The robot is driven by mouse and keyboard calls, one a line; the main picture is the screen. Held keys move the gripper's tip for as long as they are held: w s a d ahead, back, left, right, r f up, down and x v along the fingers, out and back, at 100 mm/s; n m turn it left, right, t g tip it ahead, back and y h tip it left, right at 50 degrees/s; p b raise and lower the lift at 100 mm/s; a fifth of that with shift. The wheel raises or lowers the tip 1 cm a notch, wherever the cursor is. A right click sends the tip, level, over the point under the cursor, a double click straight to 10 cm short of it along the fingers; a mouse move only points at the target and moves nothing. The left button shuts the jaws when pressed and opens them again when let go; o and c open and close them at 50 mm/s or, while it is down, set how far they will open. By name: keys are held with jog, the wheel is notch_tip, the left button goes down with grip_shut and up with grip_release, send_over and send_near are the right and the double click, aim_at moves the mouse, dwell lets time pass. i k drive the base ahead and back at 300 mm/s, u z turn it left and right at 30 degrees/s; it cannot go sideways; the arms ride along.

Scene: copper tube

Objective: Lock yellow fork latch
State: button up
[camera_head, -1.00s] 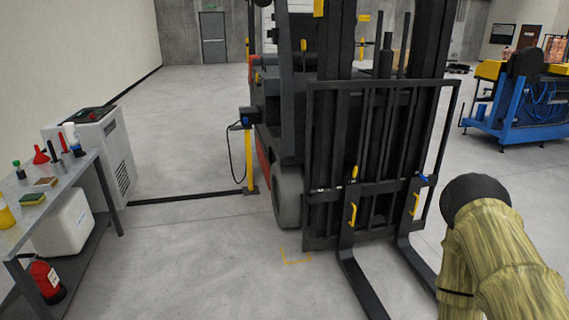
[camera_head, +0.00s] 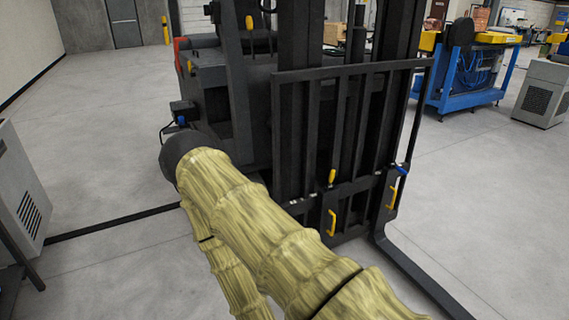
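The yellow fork latch (camera_head: 332,177) is a small yellow handle standing upright at the top of the left fork (camera_head: 316,210) on the forklift's black carriage. A blue latch (camera_head: 402,168) sits at the top of the right fork (camera_head: 412,262) and lies tilted over. Yellow grab handles are on the left fork (camera_head: 331,222) and the right fork (camera_head: 393,197), below the latches. My arm, in a yellow-green sleeve, crosses the lower middle of the view and hides the lower left fork and front wheel. I do not see my gripper's fingers.
The black forklift mast and load guard (camera_head: 350,70) stand directly ahead. A grey cabinet (camera_head: 18,195) and a table edge are at the left. A blue machine (camera_head: 468,75) and a grey unit (camera_head: 543,92) stand at the back right. The floor at the right is clear.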

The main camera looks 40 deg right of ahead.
aim_at(332, 175)
jog(key=z, duration=0.2)
jog(key=i, duration=1.5)
jog(key=z, duration=1.45)
jog(key=i, duration=0.7)
jog(key=z, duration=0.8)
